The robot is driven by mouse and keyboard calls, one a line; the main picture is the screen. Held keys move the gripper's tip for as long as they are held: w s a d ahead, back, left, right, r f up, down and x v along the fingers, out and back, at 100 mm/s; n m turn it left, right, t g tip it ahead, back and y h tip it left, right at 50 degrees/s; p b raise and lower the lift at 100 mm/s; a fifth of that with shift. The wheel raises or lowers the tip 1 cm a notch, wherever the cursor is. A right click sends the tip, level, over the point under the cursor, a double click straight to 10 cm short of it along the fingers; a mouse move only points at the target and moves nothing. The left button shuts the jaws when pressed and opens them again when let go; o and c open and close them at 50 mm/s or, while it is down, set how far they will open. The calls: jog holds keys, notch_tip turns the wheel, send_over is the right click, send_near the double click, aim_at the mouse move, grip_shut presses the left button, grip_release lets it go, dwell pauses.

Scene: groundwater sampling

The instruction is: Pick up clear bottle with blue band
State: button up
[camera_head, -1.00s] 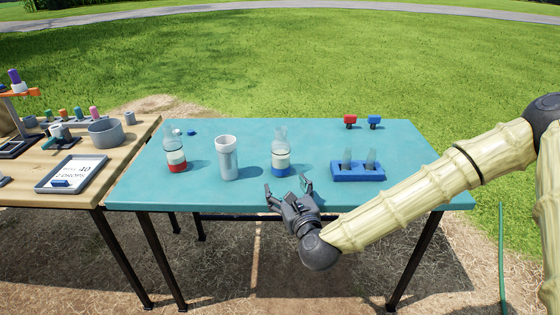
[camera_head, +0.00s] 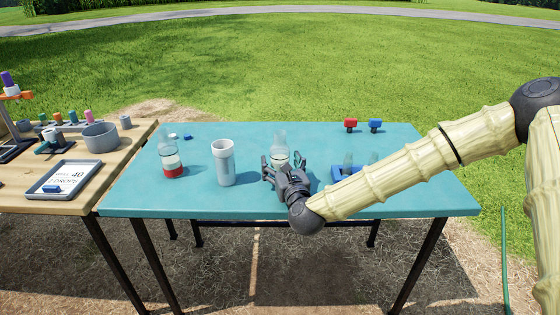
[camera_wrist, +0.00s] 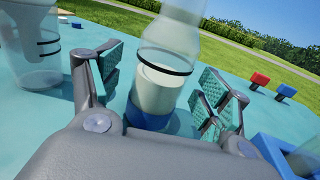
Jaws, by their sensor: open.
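The clear bottle with the blue band (camera_head: 279,143) stands upright on the teal table (camera_head: 130,195). My gripper (camera_head: 281,166) is open in front of it, and hides its lower part in the head view. In the wrist view the bottle (camera_wrist: 163,75) stands between the two open fingers (camera_wrist: 165,88), with its blue band (camera_wrist: 145,120) low and a white label above. I cannot tell whether either finger pad touches it.
A blue rack (camera_head: 340,172) is close on the right, partly behind my arm. Red (camera_head: 350,124) and blue (camera_head: 375,124) small items stand at the back right. A wooden table (camera_head: 60,200) adjoins on the left.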

jog(key=shift+x, duration=1.3)
jog(key=shift+d, duration=0.1)
jog(key=c, duration=1.2)
jog(key=shift+c, duration=0.2)
